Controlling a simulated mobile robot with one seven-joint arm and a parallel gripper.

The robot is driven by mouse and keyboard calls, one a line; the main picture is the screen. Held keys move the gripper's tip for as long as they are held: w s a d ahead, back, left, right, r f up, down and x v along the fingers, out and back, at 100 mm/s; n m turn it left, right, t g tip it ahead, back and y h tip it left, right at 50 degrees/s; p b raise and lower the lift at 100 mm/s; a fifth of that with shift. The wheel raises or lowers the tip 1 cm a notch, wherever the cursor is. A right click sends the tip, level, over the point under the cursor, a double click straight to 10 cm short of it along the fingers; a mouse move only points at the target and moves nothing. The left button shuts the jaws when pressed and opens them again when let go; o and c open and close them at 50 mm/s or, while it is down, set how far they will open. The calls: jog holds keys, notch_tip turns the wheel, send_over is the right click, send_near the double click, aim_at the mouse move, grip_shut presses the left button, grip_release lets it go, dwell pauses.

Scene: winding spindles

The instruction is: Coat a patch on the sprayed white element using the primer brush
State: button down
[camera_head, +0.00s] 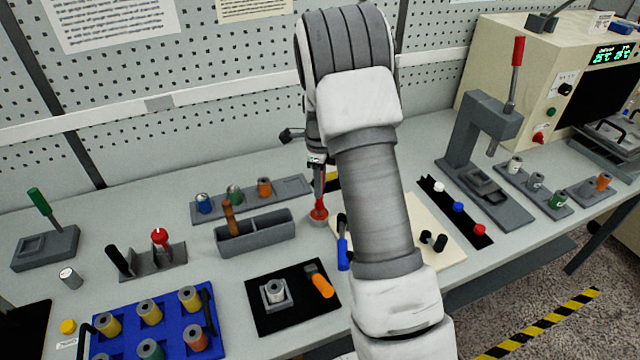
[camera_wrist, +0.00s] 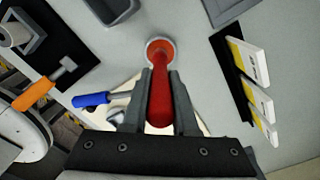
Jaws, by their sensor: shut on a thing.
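My gripper (camera_wrist: 160,103) is shut on a red-handled brush (camera_wrist: 161,95), which points down. The brush's lower end is at a small round pot (camera_head: 318,221) with red-orange inside; in the wrist view the pot (camera_wrist: 160,41) lies straight beyond the handle. The bristles are hidden, and I cannot tell how deep they reach. A pale grey-white hollow cylinder (camera_head: 275,290) stands in a square holder on a black mat (camera_head: 258,322). I cannot tell for sure whether it is the sprayed white element. Its holder shows at the wrist view's left edge (camera_wrist: 32,42).
An orange-handled tool (camera_head: 320,284) lies beside the holder. A blue-handled tool (camera_head: 343,250) lies close to the pot. A grey trough (camera_head: 262,238) with a brown handle stands left of the pot. A blue tray (camera_head: 126,315) of cylinders is front left. A lever press (camera_head: 484,135) stands right.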

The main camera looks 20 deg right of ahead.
jog(key=shift+r+p, duration=2.15)
jog(key=shift+r, duration=1.25)
